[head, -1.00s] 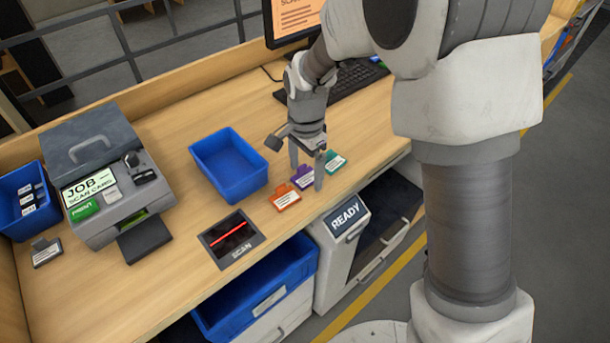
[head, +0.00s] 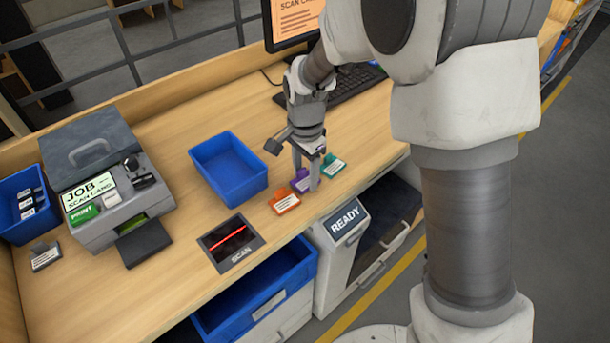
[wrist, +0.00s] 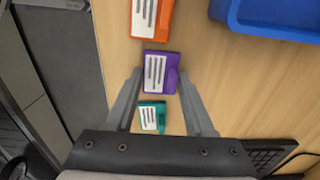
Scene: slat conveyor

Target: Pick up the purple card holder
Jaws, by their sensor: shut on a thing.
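The purple card holder (head: 300,183) lies on the wooden counter between an orange card holder (head: 284,201) and a teal card holder (head: 332,167). In the wrist view the purple card holder (wrist: 161,72) shows a white card with dark stripes. My gripper (head: 306,180) points down at it, with one finger on each side. In the wrist view the fingertips of my gripper (wrist: 160,74) sit at its left and right edges, shut on it. The holder looks to be still at counter level. The fingers hide part of it in the head view.
The orange holder (wrist: 151,16) and teal holder (wrist: 152,117) are close on either side. A blue bin (head: 229,166) stands to the left. A scan window (head: 230,242) is set in the counter near its front edge. A printer (head: 110,185) stands further left.

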